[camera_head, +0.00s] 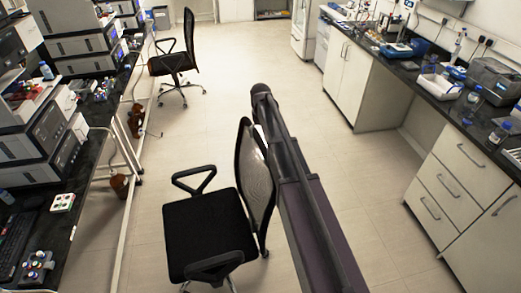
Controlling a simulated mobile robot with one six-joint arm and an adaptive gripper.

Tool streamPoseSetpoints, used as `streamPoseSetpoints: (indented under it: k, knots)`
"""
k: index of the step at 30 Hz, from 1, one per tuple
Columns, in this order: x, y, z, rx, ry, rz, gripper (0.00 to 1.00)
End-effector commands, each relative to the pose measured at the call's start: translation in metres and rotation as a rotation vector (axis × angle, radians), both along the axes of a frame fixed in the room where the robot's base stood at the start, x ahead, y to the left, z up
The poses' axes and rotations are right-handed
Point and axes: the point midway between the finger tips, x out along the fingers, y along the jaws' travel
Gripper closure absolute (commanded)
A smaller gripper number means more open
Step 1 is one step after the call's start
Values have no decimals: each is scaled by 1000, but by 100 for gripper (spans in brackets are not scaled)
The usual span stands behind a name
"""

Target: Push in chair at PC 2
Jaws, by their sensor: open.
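A black office chair (208,225) with armrests and a mesh back stands on the floor in the lower middle. Its seat faces the left bench, and a gap of floor lies between them. My arm runs up from the bottom, right beside its backrest, and covers part of the backrest's right edge. I cannot tell whether they touch. My gripper is not visible. A second black chair (173,66) stands farther off, close to the left bench. A dark keyboard (14,243) lies at the lower left. No label shows which place is PC 2.
The left bench (98,180) has a dark top, open legs and stacked grey instruments (38,130). White drawers (459,190) and a cabinet (348,80) line the right. The aisle floor (235,60) is clear.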

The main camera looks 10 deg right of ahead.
Motion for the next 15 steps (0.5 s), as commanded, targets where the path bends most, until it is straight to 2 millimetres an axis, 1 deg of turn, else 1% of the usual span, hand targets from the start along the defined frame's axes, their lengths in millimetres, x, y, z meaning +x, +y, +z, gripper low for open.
streamPoseSetpoints:
  k: [1, 15]
  knots:
    - [0, 0, -10, 0, 0, 0, 0]
    - [0, -1, -54, 0, 0, -1, 0]
